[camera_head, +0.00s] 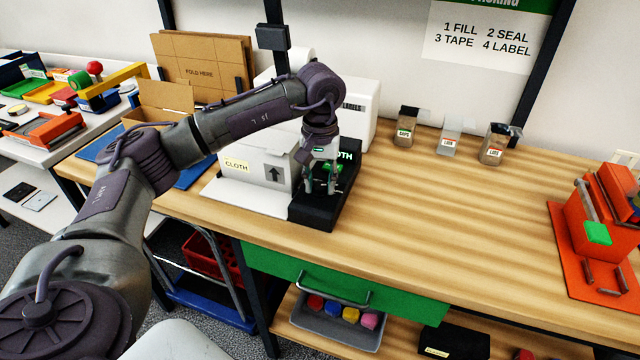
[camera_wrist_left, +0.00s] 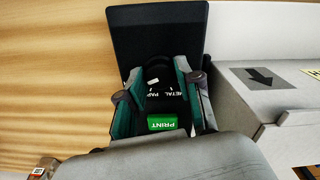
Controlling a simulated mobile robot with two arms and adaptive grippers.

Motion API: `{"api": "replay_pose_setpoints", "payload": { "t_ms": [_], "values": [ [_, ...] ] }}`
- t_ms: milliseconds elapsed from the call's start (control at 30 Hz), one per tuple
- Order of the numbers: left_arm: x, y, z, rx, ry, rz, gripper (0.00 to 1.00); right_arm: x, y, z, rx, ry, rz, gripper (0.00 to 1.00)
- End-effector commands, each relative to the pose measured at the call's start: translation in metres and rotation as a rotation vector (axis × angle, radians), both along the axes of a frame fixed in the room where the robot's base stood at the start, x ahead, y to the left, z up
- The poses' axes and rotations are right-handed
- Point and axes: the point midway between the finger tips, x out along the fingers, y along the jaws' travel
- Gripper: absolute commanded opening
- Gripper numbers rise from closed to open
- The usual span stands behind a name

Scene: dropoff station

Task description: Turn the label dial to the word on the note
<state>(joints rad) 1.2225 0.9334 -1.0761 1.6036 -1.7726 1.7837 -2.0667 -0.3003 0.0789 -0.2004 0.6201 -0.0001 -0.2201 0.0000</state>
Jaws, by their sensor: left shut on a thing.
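The note (camera_head: 237,166) is a pale label reading CLOTH on the front of a white box. The black label unit (camera_head: 312,214) stands beside that box on the bench; its screen (camera_head: 344,156) shows green letters "OTH", the rest hidden behind my arm. My left gripper (camera_head: 331,186) is over the unit, pointing down. In the left wrist view, its two fingers (camera_wrist_left: 158,84) are shut on either side of the black dial (camera_wrist_left: 168,91), which bears METAL and a partly hidden "PAP". A green PRINT button (camera_wrist_left: 162,122) lies below the dial. My right gripper is out of view.
Several small jars (camera_head: 405,127) stand at the back of the bench. A red device (camera_head: 606,208) is at the right. The middle of the bench is clear.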

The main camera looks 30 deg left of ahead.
Motion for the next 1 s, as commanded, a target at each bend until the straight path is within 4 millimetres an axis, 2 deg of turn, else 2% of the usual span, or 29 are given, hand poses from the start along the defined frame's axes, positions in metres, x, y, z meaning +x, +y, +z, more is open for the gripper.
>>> {"api": "replay_pose_setpoints", "payload": {
  "t_ms": [300,800,833,967,1000],
  "values": [
    [0.0007,0.0000,0.0011,0.000,-0.004,-0.109,0.00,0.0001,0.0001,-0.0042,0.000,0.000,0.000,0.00],
    [0.0006,0.0001,0.0014,0.000,-0.003,-0.126,0.00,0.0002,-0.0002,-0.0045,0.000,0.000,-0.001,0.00],
    [0.0006,0.0002,0.0014,0.000,-0.003,-0.126,0.36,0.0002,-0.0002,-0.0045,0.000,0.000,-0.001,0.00],
    [0.0005,0.0001,0.0011,0.000,-0.002,-0.126,0.58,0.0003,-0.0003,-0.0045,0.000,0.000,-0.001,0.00],
    [0.0004,0.0001,0.0009,0.000,-0.002,-0.126,0.60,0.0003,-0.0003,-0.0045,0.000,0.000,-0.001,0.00]
  ]
}}
